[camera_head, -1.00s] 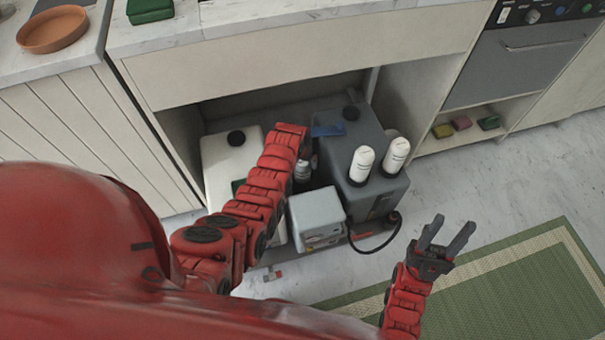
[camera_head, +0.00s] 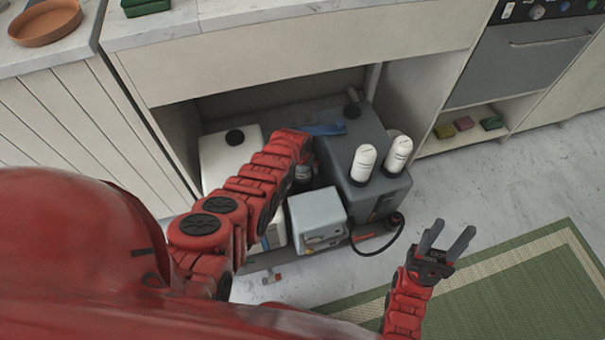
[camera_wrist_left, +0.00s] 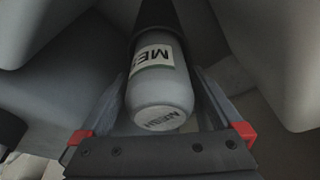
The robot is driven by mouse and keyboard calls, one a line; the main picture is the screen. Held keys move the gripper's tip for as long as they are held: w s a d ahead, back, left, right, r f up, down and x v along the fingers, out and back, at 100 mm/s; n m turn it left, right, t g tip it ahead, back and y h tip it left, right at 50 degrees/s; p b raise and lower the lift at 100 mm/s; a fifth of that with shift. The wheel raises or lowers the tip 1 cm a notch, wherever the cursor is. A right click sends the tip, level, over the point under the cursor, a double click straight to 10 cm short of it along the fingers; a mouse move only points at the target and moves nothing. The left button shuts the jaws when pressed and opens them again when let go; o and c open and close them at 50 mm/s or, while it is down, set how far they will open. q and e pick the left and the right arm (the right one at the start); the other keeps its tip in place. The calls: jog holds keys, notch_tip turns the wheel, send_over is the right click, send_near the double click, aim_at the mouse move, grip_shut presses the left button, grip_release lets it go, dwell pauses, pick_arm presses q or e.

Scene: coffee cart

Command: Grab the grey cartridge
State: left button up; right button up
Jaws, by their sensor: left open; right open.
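The grey cartridge (camera_head: 303,174) stands between the white tank and the large grey tank under the counter, mostly covered by my left arm in the head view. In the left wrist view the cartridge (camera_wrist_left: 160,92) is a grey cylinder with a white label and dark lettering on its end. My left gripper (camera_wrist_left: 163,112) is open, with one finger on each side of the cartridge. I cannot tell whether the fingers touch it. In the head view its fingers are hidden. My right gripper (camera_head: 453,234) is open and empty above the floor by the green mat.
The white tank (camera_head: 219,160) is left of the cartridge. A small grey box (camera_head: 317,215) stands in front.

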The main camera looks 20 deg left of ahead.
pick_arm(q)
grip_shut()
dwell(0.4)
jog(key=shift+r, duration=0.1)
